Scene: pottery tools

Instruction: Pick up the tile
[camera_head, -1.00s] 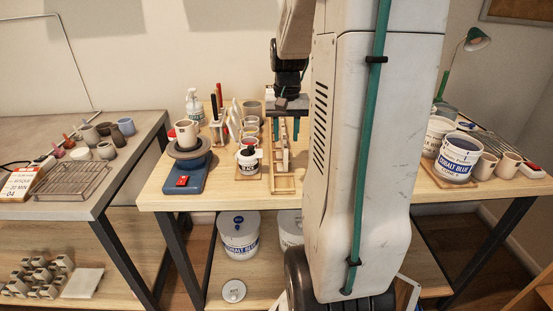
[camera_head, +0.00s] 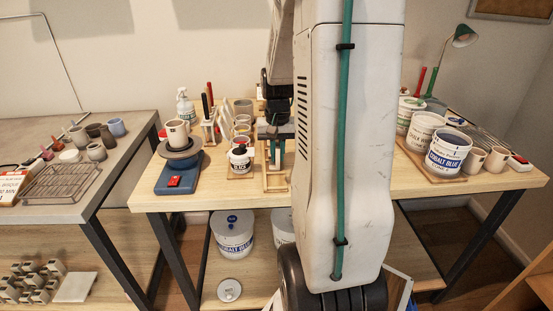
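My gripper (camera_head: 275,152) points down over the narrow wooden rack (camera_head: 276,182) on the middle table. Its two fingers reach down to the rack's upright part, and I cannot tell whether they are open or shut on something. No tile in the rack can be made out clearly; the gripper and my arm cover much of it. A flat pale square piece that looks like a tile (camera_head: 76,287) lies on the left table's lower shelf, well away from my gripper.
A black-labelled jar (camera_head: 240,160) stands close left of the rack. My arm hides the table's middle.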

